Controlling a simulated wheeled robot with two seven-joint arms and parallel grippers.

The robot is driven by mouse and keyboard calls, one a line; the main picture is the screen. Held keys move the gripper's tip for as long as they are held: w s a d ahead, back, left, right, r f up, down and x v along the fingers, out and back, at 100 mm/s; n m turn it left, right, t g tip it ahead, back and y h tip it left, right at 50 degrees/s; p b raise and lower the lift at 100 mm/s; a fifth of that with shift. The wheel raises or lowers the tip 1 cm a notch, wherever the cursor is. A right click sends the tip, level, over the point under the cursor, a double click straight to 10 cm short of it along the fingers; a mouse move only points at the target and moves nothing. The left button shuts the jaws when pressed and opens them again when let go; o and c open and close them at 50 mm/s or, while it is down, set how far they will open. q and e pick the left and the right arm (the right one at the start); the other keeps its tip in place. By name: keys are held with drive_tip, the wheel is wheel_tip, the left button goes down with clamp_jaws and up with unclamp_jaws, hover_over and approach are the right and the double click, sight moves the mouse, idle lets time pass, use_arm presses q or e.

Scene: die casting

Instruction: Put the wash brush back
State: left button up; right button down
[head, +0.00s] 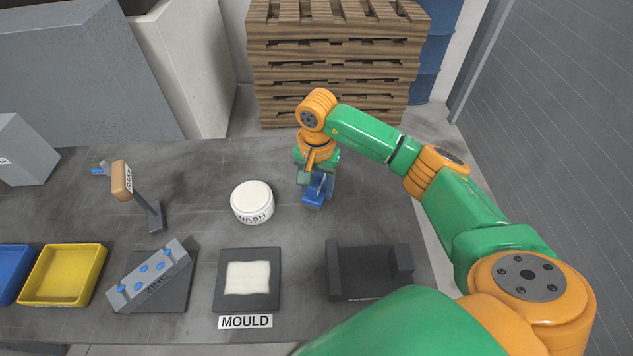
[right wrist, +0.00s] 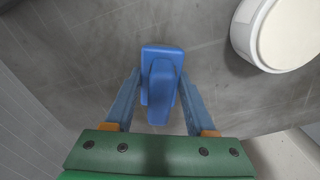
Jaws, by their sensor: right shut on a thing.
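My right gripper (head: 315,184) is shut on a blue block-shaped thing (head: 314,199), which I take to be the wash brush. It is right of the white round pot marked WASH (head: 253,203), apart from it. In the right wrist view the blue brush (right wrist: 162,72) is between the two fingers of the gripper (right wrist: 160,88); much of its shape is hidden, and I cannot tell whether it touches the table. The pot (right wrist: 287,35) shows at the upper right there. My left gripper is not in view.
A black rest with two uprights (head: 370,286) stands front right and looks empty.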

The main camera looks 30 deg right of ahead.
sight(316, 176)
drive_tip(key=shift+f, duration=0.15)
drive_tip(key=shift+f+b, duration=0.15)
drive_tip(key=shift+b, duration=0.15)
drive_tip(key=shift+c, duration=1.2)
unclamp_jaws()
drive_tip(key=shift+r+p, duration=0.3)
drive_tip(key=shift+r, duration=0.1)
wheel_tip(316, 176, up, 8)
drive_tip(key=shift+b, duration=0.85)
wheel_tip(316, 176, up, 4)
drive_tip(key=shift+f+p, duration=0.1)
drive_tip(key=shift+p, duration=0.2)
